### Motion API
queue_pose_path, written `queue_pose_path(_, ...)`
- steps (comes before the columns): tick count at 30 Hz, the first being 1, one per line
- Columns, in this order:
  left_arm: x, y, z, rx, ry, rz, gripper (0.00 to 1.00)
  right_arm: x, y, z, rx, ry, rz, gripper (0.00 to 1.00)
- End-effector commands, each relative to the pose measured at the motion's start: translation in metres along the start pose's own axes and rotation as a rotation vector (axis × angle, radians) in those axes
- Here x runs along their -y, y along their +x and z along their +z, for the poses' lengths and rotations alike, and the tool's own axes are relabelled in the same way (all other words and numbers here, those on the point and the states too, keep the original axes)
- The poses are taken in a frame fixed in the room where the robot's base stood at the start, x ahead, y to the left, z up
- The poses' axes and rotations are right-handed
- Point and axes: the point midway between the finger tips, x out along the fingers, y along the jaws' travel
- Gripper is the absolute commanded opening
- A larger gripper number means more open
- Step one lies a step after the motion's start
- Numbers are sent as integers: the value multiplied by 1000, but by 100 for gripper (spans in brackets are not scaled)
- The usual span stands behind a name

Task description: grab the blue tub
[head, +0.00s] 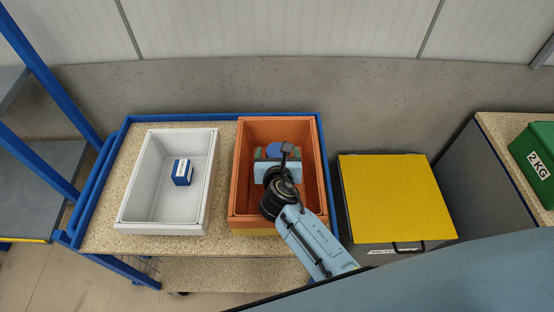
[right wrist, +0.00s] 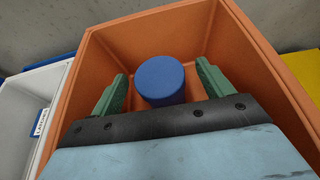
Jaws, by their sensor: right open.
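The blue tub (right wrist: 160,80) is a short round cylinder standing in the orange crate (right wrist: 105,70). In the head view the tub (head: 275,149) shows only partly, behind my right gripper (head: 276,155), near the far part of the orange crate (head: 243,185). In the right wrist view my right gripper (right wrist: 160,92) is open, with one green finger on each side of the tub and a gap to each. I cannot tell how high the fingers are against the tub. My left gripper is not in view.
A grey-white crate (head: 130,190) holding a blue box (head: 182,172) stands left of the orange crate on the blue-framed table (head: 105,225). A yellow-lidded box (head: 395,195) is at right, with a green 2 KG container (head: 535,150) farther right. The orange crate's walls surround my gripper.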

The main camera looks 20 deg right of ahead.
Motion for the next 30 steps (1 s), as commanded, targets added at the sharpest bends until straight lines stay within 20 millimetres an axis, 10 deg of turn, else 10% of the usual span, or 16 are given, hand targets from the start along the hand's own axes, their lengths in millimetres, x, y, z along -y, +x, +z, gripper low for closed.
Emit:
queue_pose_path(17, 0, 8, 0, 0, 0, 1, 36, -2, 40, 0, 0, 1, 0, 78)
queue_pose_path(30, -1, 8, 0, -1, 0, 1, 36, -2, 39, 1, 1, 1, 1, 25)
